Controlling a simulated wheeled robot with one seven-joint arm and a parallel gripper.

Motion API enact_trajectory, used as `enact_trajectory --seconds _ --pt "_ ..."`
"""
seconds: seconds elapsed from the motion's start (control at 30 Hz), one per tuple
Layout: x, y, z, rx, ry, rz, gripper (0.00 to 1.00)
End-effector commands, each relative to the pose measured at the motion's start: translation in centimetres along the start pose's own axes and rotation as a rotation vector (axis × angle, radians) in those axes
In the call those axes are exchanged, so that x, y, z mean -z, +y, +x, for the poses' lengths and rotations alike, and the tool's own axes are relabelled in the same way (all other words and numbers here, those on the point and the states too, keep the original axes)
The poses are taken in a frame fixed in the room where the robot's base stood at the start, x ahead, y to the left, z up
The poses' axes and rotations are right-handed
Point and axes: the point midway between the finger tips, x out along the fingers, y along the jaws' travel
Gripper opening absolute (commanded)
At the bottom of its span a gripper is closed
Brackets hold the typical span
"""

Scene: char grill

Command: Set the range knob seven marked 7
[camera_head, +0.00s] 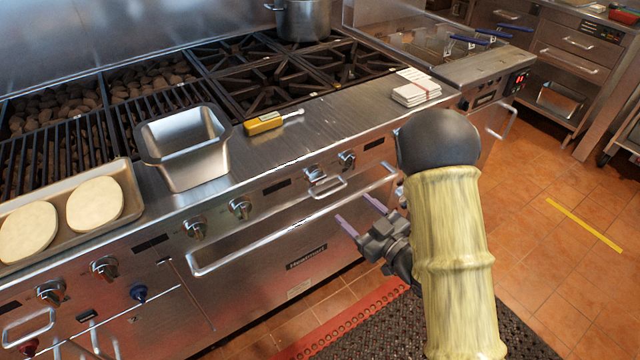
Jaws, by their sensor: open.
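Several silver range knobs sit along the front panel of the cooking line. From the right they include a knob (347,160), one beside it (315,175), a middle pair (240,208) and (194,228), and a left pair (104,268) and (50,292). The markings are too small to read, so I cannot tell which is marked 7. My gripper (355,208) is open and empty, its two pale purple fingers pointing up and left. In the picture it is below the right pair of knobs, near the oven handle, and appears apart from them.
A long oven handle (245,245) runs below the middle knobs. A metal pan (185,148), a yellow-handled tool (264,123) and white cloths (415,90) lie on the ledge. Tiled floor (555,255) is open at right.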

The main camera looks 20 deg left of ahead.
Motion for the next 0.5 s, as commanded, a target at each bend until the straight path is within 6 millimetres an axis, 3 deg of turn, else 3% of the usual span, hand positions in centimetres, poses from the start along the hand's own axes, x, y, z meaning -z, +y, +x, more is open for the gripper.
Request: enact_trajectory --seconds 0.5 --pt "0.3 -0.1 9.3 0.004 0.003 0.0 0.65"
